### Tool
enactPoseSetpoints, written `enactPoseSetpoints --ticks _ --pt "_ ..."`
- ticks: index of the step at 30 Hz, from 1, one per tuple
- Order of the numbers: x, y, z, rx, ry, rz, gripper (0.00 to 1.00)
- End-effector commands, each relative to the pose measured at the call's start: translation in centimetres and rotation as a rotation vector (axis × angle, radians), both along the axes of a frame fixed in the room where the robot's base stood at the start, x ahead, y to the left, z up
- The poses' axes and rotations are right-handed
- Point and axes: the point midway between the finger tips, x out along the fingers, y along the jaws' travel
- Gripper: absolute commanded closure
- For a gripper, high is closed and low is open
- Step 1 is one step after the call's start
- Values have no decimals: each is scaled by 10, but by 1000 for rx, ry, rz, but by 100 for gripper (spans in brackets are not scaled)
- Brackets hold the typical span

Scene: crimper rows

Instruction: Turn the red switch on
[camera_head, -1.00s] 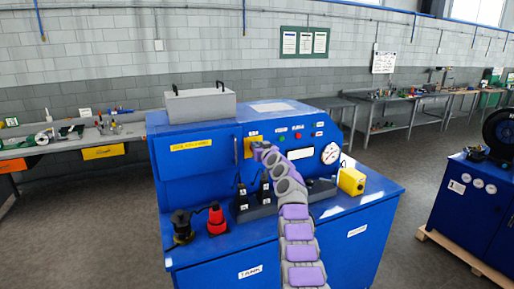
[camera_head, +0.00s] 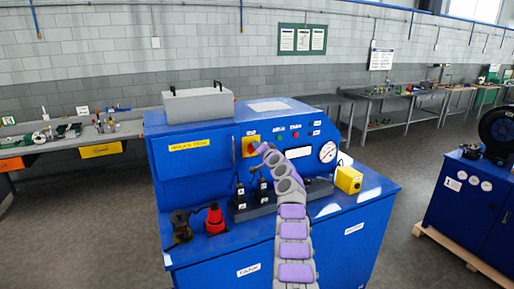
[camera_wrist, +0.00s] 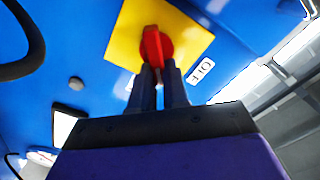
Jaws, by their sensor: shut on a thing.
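The red switch (camera_wrist: 154,47) is a rotary knob with a raised handle on a square yellow plate (camera_wrist: 190,27). In the wrist view its handle runs roughly up and down the picture. My gripper (camera_wrist: 162,75) has its two dark fingers at the handle's lower end, shut on it; the exact contact is partly hidden by the fingers. A white label (camera_wrist: 202,69) reading OFF sits at the plate's lower right corner. In the head view the yellow plate (camera_head: 251,141) is on the blue machine's upright panel, and my gripper (camera_head: 264,149) reaches it from the right.
The blue machine (camera_head: 180,155) has a gauge (camera_head: 327,152), small buttons and a yellow box (camera_head: 349,180) right of my arm. Black fittings (camera_head: 240,195) and a red fitting (camera_head: 215,219) stand on its ledge below. A dark curved handle (camera_wrist: 28,45) is left of the switch.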

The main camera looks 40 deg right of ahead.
Motion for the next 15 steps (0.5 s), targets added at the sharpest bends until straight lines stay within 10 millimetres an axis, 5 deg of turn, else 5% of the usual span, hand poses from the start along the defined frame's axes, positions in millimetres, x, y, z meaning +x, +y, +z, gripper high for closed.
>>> enactPoseSetpoints --ticks 15 --pt "-1 -5 -15 458 -102 -2 100"
